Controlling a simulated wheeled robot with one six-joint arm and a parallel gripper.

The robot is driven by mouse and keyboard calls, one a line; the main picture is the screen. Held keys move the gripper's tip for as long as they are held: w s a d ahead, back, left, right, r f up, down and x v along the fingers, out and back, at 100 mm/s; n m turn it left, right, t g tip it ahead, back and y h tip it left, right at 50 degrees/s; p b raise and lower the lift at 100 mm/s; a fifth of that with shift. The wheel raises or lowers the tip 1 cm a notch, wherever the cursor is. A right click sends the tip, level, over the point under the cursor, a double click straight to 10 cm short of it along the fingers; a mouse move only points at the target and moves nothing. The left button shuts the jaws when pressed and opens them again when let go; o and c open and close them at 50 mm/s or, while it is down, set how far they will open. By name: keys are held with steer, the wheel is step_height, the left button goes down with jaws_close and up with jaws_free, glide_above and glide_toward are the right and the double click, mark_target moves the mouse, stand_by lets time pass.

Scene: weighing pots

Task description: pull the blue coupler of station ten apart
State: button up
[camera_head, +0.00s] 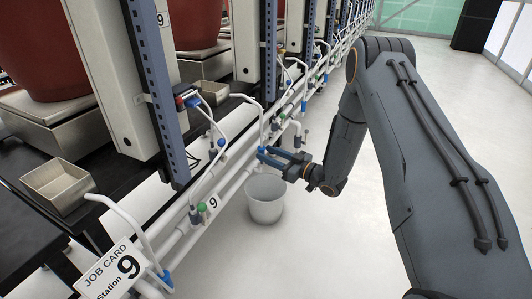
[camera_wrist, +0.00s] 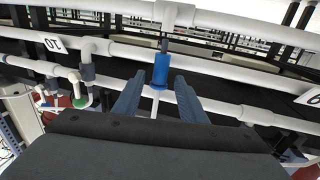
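In the wrist view a blue coupler (camera_wrist: 160,71) sits on a white branch below a white pipe, with a thin white tube running down from it. A sign reading 10 (camera_wrist: 47,41), upside down, is on the pipe to its left. My gripper (camera_wrist: 156,82) is open, its two blue fingers on either side of the coupler's lower end with gaps showing on both sides. In the head view my gripper (camera_head: 268,156) reaches the white pipes beyond the station 9 sign. There I cannot tell the coupler apart from the blue fingers.
A white bucket (camera_head: 265,201) stands on the floor below my gripper. A Station 9 job card (camera_head: 112,270) is at the front left, near a metal tray (camera_head: 58,186). White pipes run along the benches. The floor (camera_head: 470,105) to the right is clear.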

steer(key=p+v, duration=0.2)
steer(key=v, duration=0.4)
steer(key=shift+d+r, duration=0.1)
